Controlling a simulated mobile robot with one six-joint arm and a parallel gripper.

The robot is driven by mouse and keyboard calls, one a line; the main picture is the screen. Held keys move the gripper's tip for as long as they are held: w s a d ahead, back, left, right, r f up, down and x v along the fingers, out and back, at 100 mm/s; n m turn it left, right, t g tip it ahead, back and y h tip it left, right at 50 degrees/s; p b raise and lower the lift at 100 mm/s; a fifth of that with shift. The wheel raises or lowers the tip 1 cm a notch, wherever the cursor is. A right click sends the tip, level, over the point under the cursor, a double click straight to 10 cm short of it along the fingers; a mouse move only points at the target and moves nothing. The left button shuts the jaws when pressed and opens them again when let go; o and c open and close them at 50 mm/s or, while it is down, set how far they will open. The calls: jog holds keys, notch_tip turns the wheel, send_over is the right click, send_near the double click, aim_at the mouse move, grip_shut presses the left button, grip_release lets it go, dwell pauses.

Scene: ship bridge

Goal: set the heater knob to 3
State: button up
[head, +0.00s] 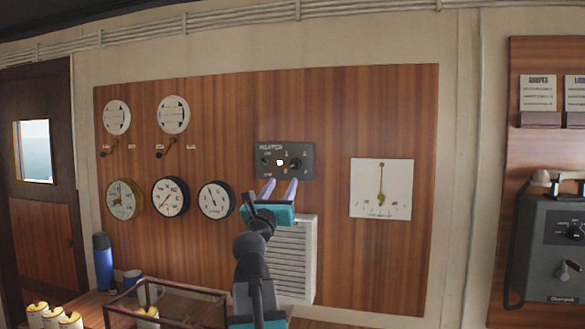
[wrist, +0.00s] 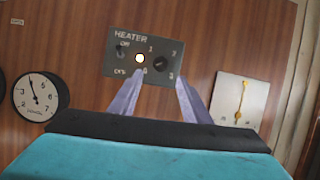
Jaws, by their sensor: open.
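The heater panel (head: 300,147) is a dark grey plate on the wood wall board, labelled HEATER in the wrist view (wrist: 112,68). Its black round knob (wrist: 160,64) sits on the right part, with marks around it including 1, 2 and 3; the knob also shows in the head view (head: 296,163). I cannot tell which mark the knob points to. A lit yellowish lamp (wrist: 140,58) is left of the knob, and a small switch (wrist: 121,51) is farther left. My gripper (head: 280,182) is open and empty, its pale fingers just below the panel in the picture, pointing toward the wall.
Round gauges (head: 171,196) are left of the panel, and a white square dial (head: 381,188) is to its right. A white louvred vent (head: 296,260) is below. A glass-sided case (head: 180,300), a blue bottle (head: 103,262) and mugs stand at lower left.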

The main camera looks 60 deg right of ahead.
aim_at(293, 164)
jog(key=shift+p+x, duration=0.8)
jog(key=shift+x, duration=5)
jog(key=shift+s+r, duration=0.1)
jog(key=c, duration=1)
jog(key=shift+a+r, duration=0.15)
jog(key=shift+r, duration=0.1)
jog(key=shift+d+f, duration=0.1)
jog(key=shift+d, duration=0.1)
jog(key=shift+c, duration=0.2)
jog(key=shift+a+f+m+b, duration=0.1)
jog(key=shift+m+b, duration=0.2)
jog(key=shift+b, duration=0.05)
